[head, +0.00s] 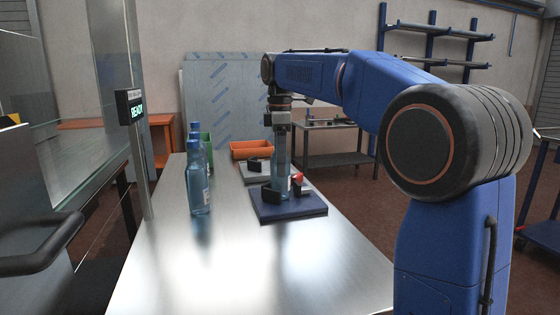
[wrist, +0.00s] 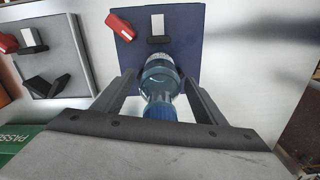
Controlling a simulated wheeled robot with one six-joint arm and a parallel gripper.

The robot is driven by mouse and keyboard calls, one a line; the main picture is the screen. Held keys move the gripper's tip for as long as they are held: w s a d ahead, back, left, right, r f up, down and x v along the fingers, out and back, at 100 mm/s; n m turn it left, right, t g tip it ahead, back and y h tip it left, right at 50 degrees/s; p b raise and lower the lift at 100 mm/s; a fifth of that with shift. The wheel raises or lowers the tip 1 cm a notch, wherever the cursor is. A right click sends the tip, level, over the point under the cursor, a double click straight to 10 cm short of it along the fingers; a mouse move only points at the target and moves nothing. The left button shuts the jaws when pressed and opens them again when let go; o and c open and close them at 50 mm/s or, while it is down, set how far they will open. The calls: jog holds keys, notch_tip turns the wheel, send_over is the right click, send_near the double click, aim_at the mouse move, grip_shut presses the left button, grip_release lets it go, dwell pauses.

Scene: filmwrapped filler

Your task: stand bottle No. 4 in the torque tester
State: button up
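A clear blue bottle (head: 281,178) is upright over the dark blue plate (head: 290,211) of a fixture with black and red jaws, which appears to be the torque tester. The bottle is between the jaws; I cannot tell whether its base touches the plate. My gripper (head: 281,128) points down from above, its fingers on either side of the bottle's upper part. In the wrist view, the bottle (wrist: 160,72) with its blue cap lies between both fingers, which appear to touch it. No number is readable on it. The plate shows beyond the bottle (wrist: 186,22).
More blue bottles (head: 198,182) stand at the table's left. Behind the blue plate is a grey plate (head: 255,177) with similar jaws. An orange bin (head: 250,150) and a green bin (head: 206,148) are at the far end. A post display reads READY (head: 130,107). The near table is clear.

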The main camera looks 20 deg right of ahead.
notch_tip(320, 180, up, 12)
jog(key=shift+r, duration=0.15)
dwell(0.7)
